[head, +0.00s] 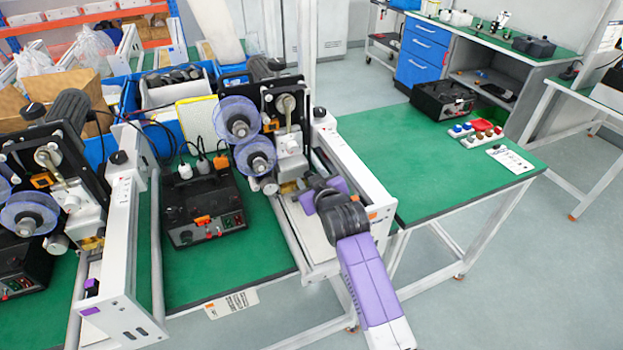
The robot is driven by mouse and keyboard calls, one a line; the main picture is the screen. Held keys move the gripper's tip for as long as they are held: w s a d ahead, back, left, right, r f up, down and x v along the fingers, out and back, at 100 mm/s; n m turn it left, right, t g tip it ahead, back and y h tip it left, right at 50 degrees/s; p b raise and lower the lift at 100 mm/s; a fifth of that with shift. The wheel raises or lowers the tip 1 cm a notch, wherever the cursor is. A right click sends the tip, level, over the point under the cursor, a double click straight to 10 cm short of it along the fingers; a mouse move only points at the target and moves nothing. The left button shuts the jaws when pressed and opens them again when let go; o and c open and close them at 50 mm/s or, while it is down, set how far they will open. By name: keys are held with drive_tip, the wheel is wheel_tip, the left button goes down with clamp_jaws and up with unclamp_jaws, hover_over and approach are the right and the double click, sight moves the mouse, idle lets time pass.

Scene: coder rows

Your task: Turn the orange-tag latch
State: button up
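A small orange tag (373,215) is on the end of the white side frame (352,178) of the right-hand coder machine. I cannot make out its latch; my arm covers much of that area. My purple and black arm (365,275) reaches up from the bottom right over the front of this machine. My gripper (318,184) is at the arm's far end, over the machine's front bay, up and left of the orange tag. Its fingers are too small and hidden to tell whether they are open or shut, or touching anything.
The left machine carries a purple tag (90,311) and a purple knob (91,287). A black control box (200,213) stands between the machines. The green table (410,165) at right is mostly clear, with coloured buttons (480,132) and a black box (443,100) at its back.

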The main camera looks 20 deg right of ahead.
wheel_tip(320, 180, up, 20)
drive_tip(key=b, duration=0.1)
drive_tip(key=shift+b, duration=0.3)
idle(0.4)
